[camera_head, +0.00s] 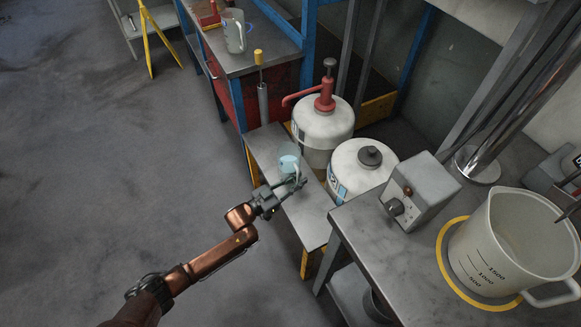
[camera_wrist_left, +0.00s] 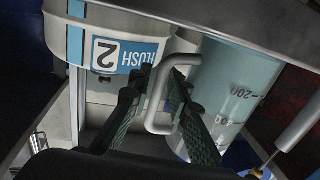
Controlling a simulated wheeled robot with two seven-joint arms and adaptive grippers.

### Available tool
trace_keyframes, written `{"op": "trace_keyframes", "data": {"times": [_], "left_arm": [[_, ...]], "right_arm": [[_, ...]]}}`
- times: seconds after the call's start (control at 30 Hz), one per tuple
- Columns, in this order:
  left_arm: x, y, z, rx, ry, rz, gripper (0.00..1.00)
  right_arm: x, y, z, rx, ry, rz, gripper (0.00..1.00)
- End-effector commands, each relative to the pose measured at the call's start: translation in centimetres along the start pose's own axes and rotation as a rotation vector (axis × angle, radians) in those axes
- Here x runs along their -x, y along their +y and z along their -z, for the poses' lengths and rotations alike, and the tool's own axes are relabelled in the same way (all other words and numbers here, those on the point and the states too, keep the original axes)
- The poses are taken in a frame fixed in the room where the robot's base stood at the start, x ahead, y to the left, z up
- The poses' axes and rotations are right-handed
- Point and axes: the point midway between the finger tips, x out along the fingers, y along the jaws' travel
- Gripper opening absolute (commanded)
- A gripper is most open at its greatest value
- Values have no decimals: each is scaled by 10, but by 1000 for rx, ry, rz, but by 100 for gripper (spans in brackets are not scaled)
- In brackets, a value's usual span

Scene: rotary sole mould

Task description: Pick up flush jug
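The flush jug (camera_head: 289,160) is a small, pale blue translucent jug on the low grey bench, in front of the white drums. In the left wrist view the jug (camera_wrist_left: 232,92) fills the right of the picture, with dark volume marks and a light grey handle (camera_wrist_left: 157,112). My left gripper (camera_head: 292,184) is at the handle. In the wrist view its dark fingers (camera_wrist_left: 162,80) lie one on each side of the handle bar, close against it, and look shut on it. Whether the jug's base touches the bench is hidden.
A drum labelled FLUSH 2 (camera_wrist_left: 125,50) is beside the jug; a red-pump drum (camera_head: 322,126) stands behind. The low bench (camera_head: 312,218) is narrow. A grey control box (camera_head: 420,190) and a large measuring jug (camera_head: 505,245) stand on the right-hand table. Floor at left is clear.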

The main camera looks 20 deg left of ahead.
Motion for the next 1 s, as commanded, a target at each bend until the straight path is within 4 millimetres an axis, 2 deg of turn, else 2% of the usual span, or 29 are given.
{"op": "trace_keyframes", "data": {"times": [0.17,0.43,1.0], "left_arm": [[0,0,1,0,1,0,17],[0,0,1,-1,1,0,0],[0,0,1,-1,0,0,0]], "right_arm": [[0,0,0,0,1,0,25],[0,0,0,0,1,0,25],[0,0,0,0,1,0,25]]}}
